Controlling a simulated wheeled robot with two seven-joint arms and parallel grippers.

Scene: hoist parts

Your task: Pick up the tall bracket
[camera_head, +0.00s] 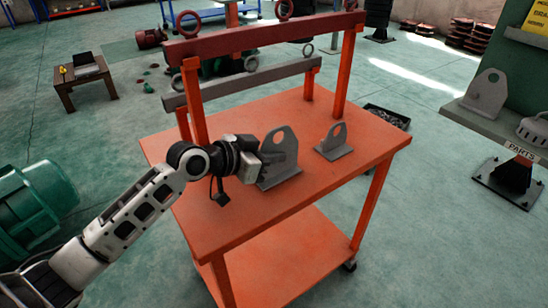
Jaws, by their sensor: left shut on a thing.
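The tall bracket (284,148) is a grey plate with a rounded top, a large hole and a flat foot. It stands upright on the orange cart's top (235,222). My left gripper (262,168) reaches in from the left and is shut on the plate's left side. The fingertips are partly hidden by the gripper body. A smaller grey bracket (334,140) with a hole stands to the right on the same top, apart from the gripper. My right gripper is not in view.
Red and grey beams with rings (265,36) span the cart's back on orange posts. Another grey bracket (487,92) stands on a shelf at the right. A dark bin (387,116) lies behind the cart. The cart top's front right is clear.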

